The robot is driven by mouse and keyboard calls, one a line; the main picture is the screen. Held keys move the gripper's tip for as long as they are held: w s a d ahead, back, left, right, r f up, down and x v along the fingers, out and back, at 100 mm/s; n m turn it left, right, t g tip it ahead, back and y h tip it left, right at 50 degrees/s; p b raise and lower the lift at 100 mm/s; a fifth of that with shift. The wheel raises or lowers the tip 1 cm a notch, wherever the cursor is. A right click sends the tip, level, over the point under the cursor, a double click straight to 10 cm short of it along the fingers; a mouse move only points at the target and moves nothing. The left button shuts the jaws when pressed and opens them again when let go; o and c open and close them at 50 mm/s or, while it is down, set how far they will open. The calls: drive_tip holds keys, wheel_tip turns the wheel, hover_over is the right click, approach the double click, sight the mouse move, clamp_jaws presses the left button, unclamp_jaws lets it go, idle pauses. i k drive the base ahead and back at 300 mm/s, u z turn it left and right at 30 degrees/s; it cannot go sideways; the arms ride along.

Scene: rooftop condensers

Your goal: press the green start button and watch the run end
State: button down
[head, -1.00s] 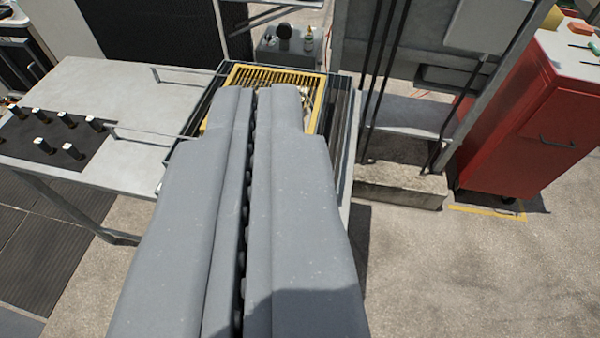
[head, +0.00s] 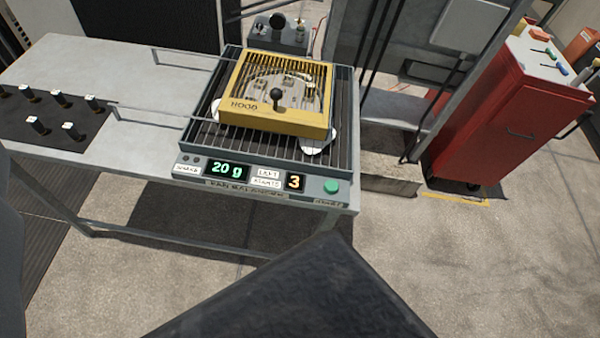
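The green start button (head: 331,187) is a round button at the right end of the grey control panel (head: 215,184), in clear view. Left of it, a small display (head: 294,182) shows an amber 3, and a larger display (head: 227,169) shows "20 g" in green. Above the panel, a yellow slatted hood (head: 274,121) with a dark knob sits on the machine's ribbed top. A dark block (head: 290,300), seemingly part of my gripper or arm, fills the bottom middle, apart from the button in the picture. No fingertips can be made out.
A grey bench (head: 140,85) extends left of the machine, with a dark mat (head: 75,118) holding several white-topped pegs. A red cabinet (head: 500,115) with tools on top stands at right, beside a grey frame (head: 400,105). The floor at lower right is clear.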

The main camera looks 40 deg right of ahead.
sight(331, 186)
drive_tip(key=z, duration=0.1)
drive_tip(key=k, duration=0.6)
drive_tip(key=z, duration=1.1)
drive_tip(key=k, duration=0.4)
drive_tip(key=u, duration=0.35)
